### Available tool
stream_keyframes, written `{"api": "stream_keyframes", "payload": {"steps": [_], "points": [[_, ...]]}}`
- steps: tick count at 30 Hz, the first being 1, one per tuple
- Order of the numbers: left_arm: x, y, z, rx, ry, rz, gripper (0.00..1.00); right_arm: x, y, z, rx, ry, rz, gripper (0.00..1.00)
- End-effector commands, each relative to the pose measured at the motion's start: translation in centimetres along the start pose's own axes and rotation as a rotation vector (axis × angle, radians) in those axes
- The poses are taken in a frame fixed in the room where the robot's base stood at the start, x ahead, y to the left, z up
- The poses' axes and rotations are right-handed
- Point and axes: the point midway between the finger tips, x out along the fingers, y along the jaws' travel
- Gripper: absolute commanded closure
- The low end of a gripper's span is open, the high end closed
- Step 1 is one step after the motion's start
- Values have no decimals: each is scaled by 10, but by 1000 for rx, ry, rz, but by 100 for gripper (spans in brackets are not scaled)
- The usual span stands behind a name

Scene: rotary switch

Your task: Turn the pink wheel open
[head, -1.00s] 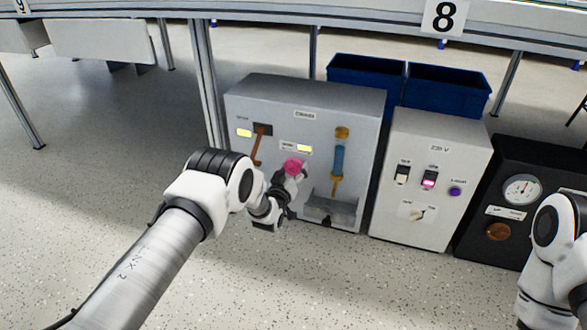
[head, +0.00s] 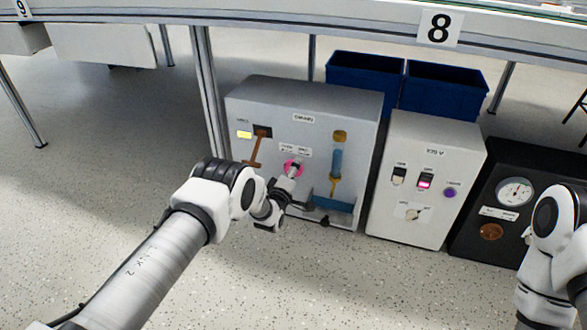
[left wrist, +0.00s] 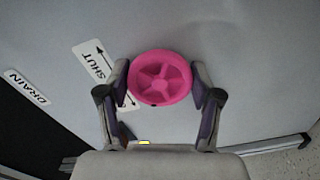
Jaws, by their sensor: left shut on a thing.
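The pink wheel (head: 287,165) is a round spoked handwheel on the front of the grey cabinet (head: 290,105). It fills the middle of the left wrist view (left wrist: 160,78). My left gripper (head: 292,172) is at the wheel, partly covering it in the head view. In the left wrist view its two fingers (left wrist: 161,84) lie on opposite sides of the rim, shut on the wheel. A white label with SHUT (left wrist: 92,60) and arrows is beside the wheel. My right arm shows at the right edge of the head view; its gripper is not clearly seen.
A brown lever (head: 254,150) and a lit yellow lamp (head: 244,135) are left of the wheel. A gauge tube (head: 336,162) is to the right, above a tray with blue in it (head: 333,203). A 230 V cabinet (head: 425,150) and black gauge box (head: 540,165) stand further right.

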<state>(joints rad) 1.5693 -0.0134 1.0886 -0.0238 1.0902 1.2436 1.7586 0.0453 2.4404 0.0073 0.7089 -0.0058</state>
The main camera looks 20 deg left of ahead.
Motion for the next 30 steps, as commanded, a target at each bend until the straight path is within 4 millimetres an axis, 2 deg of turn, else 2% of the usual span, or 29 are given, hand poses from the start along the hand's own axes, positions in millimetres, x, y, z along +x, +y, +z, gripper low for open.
{"api": "stream_keyframes", "payload": {"steps": [18, 30], "points": [[0, 2, -2, -540, 2, 1, 70, -14, 0, 4, 6, -12, -1, 60], [0, 2, -2, -693, 2, 1, 70, -16, 0, 5, 8, -14, -2, 60]]}}
